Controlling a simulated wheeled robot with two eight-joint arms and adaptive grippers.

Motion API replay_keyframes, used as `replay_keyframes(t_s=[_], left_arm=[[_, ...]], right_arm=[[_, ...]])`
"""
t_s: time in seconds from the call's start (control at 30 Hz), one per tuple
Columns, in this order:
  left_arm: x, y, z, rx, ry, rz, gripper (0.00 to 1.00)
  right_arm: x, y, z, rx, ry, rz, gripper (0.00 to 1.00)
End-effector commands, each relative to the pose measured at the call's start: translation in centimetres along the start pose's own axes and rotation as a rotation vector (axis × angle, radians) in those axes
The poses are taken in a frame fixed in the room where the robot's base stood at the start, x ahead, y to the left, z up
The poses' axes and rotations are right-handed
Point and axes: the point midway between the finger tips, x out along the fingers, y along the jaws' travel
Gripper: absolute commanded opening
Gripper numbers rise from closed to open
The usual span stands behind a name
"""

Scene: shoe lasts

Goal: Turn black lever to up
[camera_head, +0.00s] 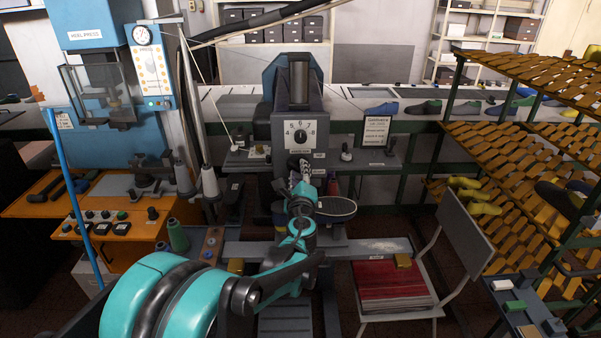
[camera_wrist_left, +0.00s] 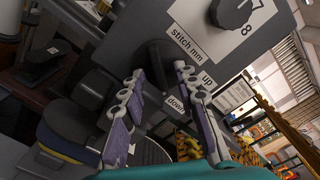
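The black lever (camera_wrist_left: 156,58) shows in the left wrist view, on the grey machine (camera_head: 302,132) just below its "stitch mm" label (camera_wrist_left: 186,44). An "up" label (camera_wrist_left: 207,80) and a "down" label (camera_wrist_left: 175,103) are beside it, to its right and below. My left gripper (camera_wrist_left: 159,76) is open, with one finger on each side of the lever's end; I cannot tell whether they touch it. In the head view my left gripper (camera_head: 303,170) is in front of the machine and hides the lever. My right gripper is not in view.
A black dial (camera_head: 300,136) is above the lever. A shoe (camera_head: 334,208) rests on the machine below my gripper. A grey chair (camera_head: 463,240) with a red seat and a rack of shoe lasts (camera_head: 520,155) stand right. A heel press (camera_head: 95,80) stands left.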

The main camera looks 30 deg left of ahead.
Motion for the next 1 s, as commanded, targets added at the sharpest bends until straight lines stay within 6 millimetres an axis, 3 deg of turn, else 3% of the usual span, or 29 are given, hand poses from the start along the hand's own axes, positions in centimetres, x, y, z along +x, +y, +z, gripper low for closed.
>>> replay_keyframes(t_s=[0.37, 0.47, 0.5, 1.0], left_arm=[[0.83, -0.02, 0.02, -0.001, 0.0, 0.0, 0.3], [0.82, -0.02, 0.02, -0.002, 0.0, 0.0, 0.04], [0.82, -0.02, 0.02, -0.002, 0.0, 0.0, 0.0], [0.8, 0.0, 0.02, -0.07, 0.0, 0.001, 0.0]], right_arm=[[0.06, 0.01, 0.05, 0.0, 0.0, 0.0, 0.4], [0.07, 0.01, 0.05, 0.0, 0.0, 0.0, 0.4], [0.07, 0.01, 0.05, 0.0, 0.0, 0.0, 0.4], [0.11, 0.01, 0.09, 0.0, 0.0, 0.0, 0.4]])
